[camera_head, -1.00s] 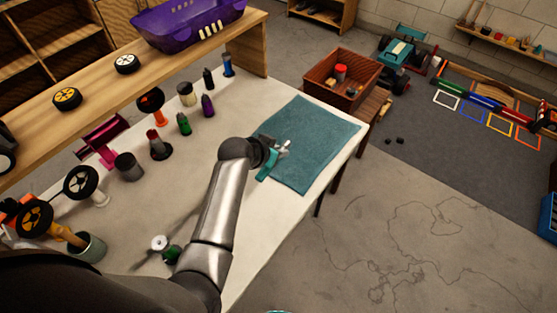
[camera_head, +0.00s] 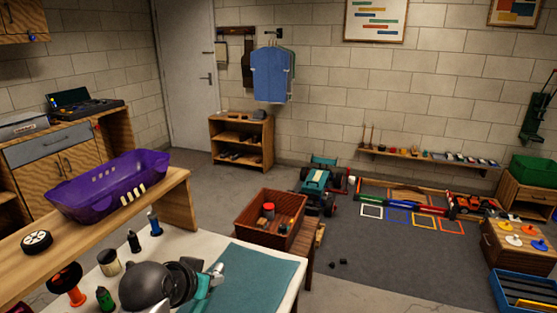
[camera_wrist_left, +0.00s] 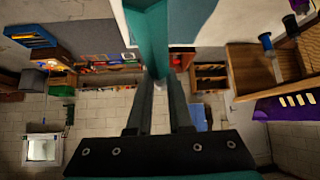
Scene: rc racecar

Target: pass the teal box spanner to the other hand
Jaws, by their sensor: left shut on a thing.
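The teal box spanner (camera_head: 202,286) is held in my left gripper (camera_head: 212,278), low in the head view, above the near edge of the teal mat. In the left wrist view, the spanner (camera_wrist_left: 149,38) is a teal bar that runs up from between the two fingers of my left gripper (camera_wrist_left: 157,85), out past the top edge. The fingers are shut on it. In the head view, much of it is hidden by the gripper and wrist. My right gripper is in neither current view.
The teal mat (camera_head: 250,282) lies on the white table (camera_head: 190,243). Bottles stand left of my gripper, by a wooden shelf (camera_head: 95,238) bearing a purple car shell (camera_head: 108,186). A brown crate (camera_head: 270,220) is beyond the mat.

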